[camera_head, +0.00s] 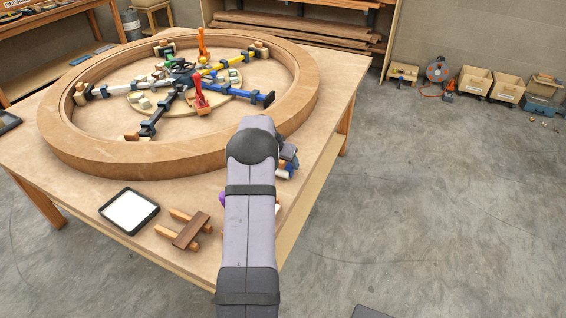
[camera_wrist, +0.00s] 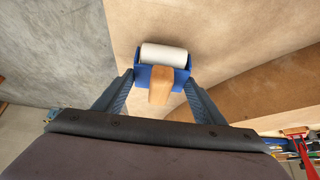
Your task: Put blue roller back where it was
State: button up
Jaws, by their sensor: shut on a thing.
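The blue roller (camera_wrist: 160,76) has a white cylinder, a blue frame and a wooden handle, and shows in the wrist view. My gripper (camera_wrist: 160,84) is shut on its blue frame, one finger on each side. The handle points back toward my wrist, and the white cylinder faces away. In the head view my arm hides most of the gripper (camera_head: 288,158). A bit of white and blue shows beside the arm there, low over the tabletop's right side. I cannot tell whether the roller touches the table.
A large wooden ring (camera_head: 180,158) with coloured clamps inside fills much of the table (camera_head: 85,190). A white tray with a black rim (camera_head: 129,210) and a small wooden rack (camera_head: 187,232) lie at the near edge. A purple thing (camera_head: 222,199) is half hidden by my arm.

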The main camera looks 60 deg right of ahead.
jog(key=o, duration=1)
jog(key=shift+s+a+f, duration=0.1)
jog(key=shift+a+f, duration=0.3)
jog(key=shift+f, duration=0.3)
jog(key=shift+o, duration=1)
jog(key=shift+d, duration=0.15)
jog(key=shift+d+r+p, duration=0.1)
jog(key=shift+r+p, duration=1)
jog(key=shift+a+r+b, duration=0.2)
jog(key=shift+b, duration=0.3)
jog(key=b+v, duration=0.2)
jog(key=v, duration=0.9)
jog(key=shift+w, duration=0.25)
